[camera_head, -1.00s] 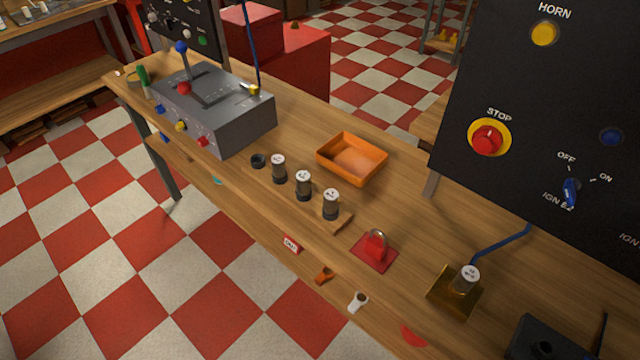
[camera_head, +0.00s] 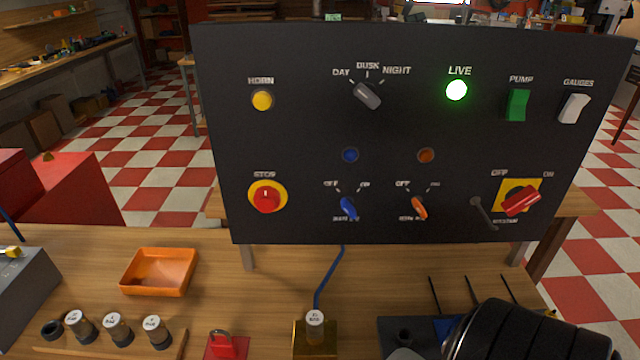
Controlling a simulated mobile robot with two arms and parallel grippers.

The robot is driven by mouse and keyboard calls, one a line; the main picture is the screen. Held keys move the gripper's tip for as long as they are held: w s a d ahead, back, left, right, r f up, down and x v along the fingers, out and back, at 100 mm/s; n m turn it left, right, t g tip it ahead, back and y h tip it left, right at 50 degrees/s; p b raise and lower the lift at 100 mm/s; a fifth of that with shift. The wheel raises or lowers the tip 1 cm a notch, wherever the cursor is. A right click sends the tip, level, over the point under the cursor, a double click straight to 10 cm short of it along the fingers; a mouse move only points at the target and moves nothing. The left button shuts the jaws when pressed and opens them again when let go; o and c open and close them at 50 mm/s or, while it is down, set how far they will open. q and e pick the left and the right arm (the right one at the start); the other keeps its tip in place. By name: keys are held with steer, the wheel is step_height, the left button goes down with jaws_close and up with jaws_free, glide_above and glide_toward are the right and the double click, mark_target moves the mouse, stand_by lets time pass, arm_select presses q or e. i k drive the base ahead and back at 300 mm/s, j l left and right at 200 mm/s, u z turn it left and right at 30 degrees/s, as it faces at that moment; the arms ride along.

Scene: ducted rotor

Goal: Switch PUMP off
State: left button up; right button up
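The PUMP switch (camera_head: 517,104) is a green rocker at the upper right of the upright black panel (camera_head: 300,125), under its white PUMP label. Its on or off position is not marked, and I cannot tell for sure which way it is tipped. Nothing covers it or touches it. Neither of my grippers shows in the head view.
Beside PUMP are the white GAUGES rocker (camera_head: 574,108) and the lit green LIVE lamp (camera_head: 456,90). Below is a red rotary handle (camera_head: 521,201). An orange tray (camera_head: 160,272) and a red padlock (camera_head: 220,343) are on the wooden bench. Space before the PUMP switch looks clear.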

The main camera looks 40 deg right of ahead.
mark_target(515, 111)
steer(key=z, duration=1.9)
